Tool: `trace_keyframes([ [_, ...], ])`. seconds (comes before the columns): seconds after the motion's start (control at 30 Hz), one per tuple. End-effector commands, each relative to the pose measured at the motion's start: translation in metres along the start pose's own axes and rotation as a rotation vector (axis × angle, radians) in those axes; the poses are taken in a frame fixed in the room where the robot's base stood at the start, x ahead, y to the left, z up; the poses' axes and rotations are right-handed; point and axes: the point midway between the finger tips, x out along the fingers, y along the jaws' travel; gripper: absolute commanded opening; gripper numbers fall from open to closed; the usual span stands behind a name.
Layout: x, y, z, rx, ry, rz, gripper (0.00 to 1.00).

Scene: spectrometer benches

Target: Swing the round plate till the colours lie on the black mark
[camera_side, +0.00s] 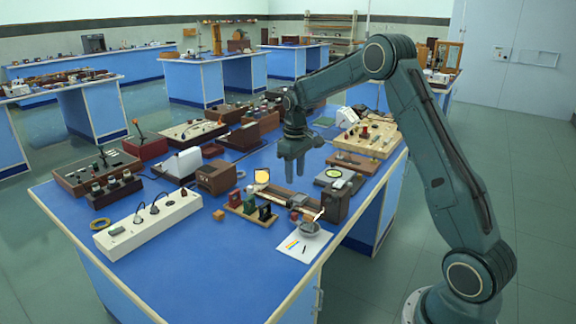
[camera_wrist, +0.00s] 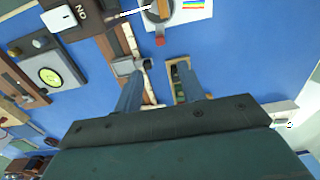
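The round grey plate (camera_side: 309,229) is near the front corner of the blue bench, at the edge of a white card (camera_side: 292,246). In the wrist view the plate (camera_wrist: 150,16) is at the top edge, partly cut off, with an orange-brown bar on it. Colour stripes (camera_wrist: 197,5) lie on the card there. In the side view the card carries coloured stripes (camera_side: 292,244) and a short dark mark (camera_side: 304,249). My gripper (camera_side: 295,170) points down above the bench, open and empty, behind and apart from the plate. Its fingers (camera_wrist: 157,92) are spread in the wrist view.
A rack of coloured pieces (camera_side: 250,209) stands left. A long white socket strip (camera_side: 148,222) lies farther left. Instruments crowd the back; blue surface before the strip is free.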

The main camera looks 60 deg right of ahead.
Motion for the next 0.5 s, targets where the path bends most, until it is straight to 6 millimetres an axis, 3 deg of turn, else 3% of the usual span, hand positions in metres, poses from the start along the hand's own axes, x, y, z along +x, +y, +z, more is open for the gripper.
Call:
trace_keyframes([
  [0.27,0.019,-0.001,0.001,0.000,-0.003,-0.001,0.40],
  [0.5,0.052,-0.001,0.001,0.000,-0.005,-0.002,0.40],
])
